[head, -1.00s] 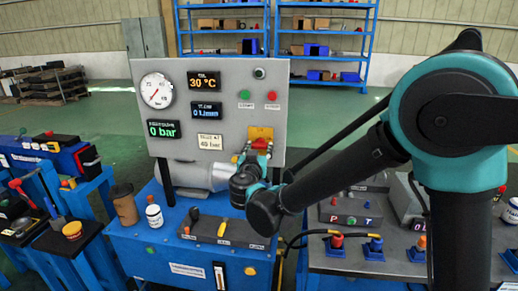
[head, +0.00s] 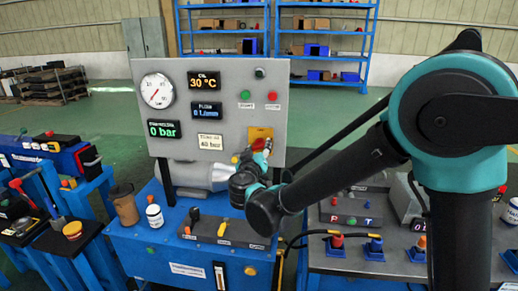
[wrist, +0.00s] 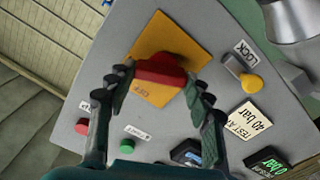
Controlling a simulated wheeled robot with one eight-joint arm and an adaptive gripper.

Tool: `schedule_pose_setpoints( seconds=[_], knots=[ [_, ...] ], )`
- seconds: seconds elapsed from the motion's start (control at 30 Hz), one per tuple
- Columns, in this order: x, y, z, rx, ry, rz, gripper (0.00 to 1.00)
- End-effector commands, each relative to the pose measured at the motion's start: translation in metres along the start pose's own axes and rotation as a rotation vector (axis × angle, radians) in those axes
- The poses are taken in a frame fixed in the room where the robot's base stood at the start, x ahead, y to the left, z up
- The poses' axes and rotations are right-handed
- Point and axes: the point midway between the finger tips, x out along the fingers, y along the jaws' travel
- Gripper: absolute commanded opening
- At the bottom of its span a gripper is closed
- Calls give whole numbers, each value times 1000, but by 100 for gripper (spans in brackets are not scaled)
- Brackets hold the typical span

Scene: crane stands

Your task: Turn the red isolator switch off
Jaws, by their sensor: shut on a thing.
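The red isolator switch (wrist: 160,70) is a red handle on a yellow plate (wrist: 185,38) on the grey panel. In the wrist view my gripper (wrist: 157,88) has one finger at each end of the handle and is shut on it. The handle lies roughly across the picture, slightly tilted. In the head view the yellow plate (head: 261,132) shows at the panel's lower right. There my gripper (head: 260,152) reaches the plate's lower part and hides most of the handle.
A yellow knob (wrist: 250,83) beside a LOCK label, a red button (wrist: 82,127) and a green button (wrist: 127,145) are near the switch.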

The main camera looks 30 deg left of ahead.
Motion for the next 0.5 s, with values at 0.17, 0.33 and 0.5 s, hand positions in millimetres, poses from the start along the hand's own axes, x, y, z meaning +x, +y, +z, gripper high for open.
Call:
schedule_pose_setpoints(
  seconds=[0.17,0.33,0.5],
  knots=[
    [0,-1,0,-166,0,0,23],
    [0,-2,-1,-328,0,0,23],
    [0,-3,-1,-489,0,0,23]
  ],
)
